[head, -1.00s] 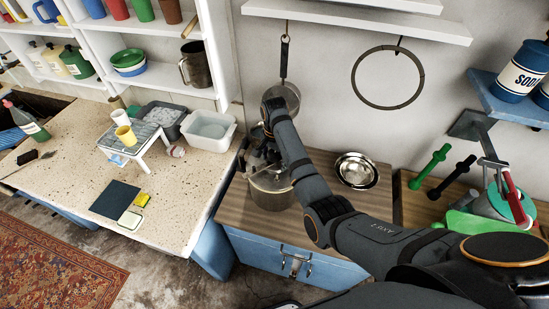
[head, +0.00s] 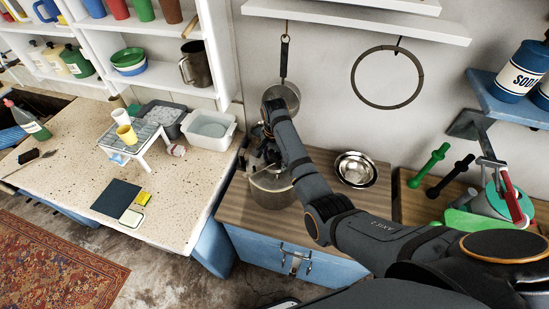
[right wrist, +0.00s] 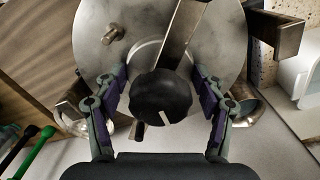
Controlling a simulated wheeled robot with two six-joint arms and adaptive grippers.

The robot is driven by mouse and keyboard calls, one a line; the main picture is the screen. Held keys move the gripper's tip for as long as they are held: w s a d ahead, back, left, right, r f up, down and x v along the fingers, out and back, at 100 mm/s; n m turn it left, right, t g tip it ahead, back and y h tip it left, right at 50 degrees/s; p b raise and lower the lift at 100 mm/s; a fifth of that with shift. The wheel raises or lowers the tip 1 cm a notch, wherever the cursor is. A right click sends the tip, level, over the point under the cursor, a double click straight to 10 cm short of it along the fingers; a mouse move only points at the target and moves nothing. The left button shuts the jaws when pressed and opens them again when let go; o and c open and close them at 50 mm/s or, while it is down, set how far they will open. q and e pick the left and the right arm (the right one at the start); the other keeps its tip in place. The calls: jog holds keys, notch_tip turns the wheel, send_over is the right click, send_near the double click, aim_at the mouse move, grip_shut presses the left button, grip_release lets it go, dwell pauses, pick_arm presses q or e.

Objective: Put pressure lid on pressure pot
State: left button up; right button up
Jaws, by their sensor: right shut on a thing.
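The pressure pot (head: 271,196) is a grey metal pot on the wooden top of the blue cabinet. My right gripper (head: 262,160) is over it, partly hidden by my own arm. In the right wrist view the pressure lid (right wrist: 90,42) is a round grey metal disc with a black knob (right wrist: 160,96), a metal bar and a small stud. My right gripper (right wrist: 160,88) has a finger on each side of the knob and is shut on the lid. The lid is over the pot, but I cannot tell whether it touches the rim. My left gripper is out of view.
A metal bowl (head: 356,170) stands right of the pot, with clear wood between. A pan (head: 283,97) hangs on the wall behind. A white basin (head: 209,131) stands on the counter at the left. Green and black dumbbells (head: 440,176) lie at the right.

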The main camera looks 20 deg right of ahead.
dwell(0.3)
jog(key=o, duration=1.8)
jog(key=shift+o, duration=0.3)
jog(key=shift+o, duration=0.3)
jog(key=shift+f, duration=0.1)
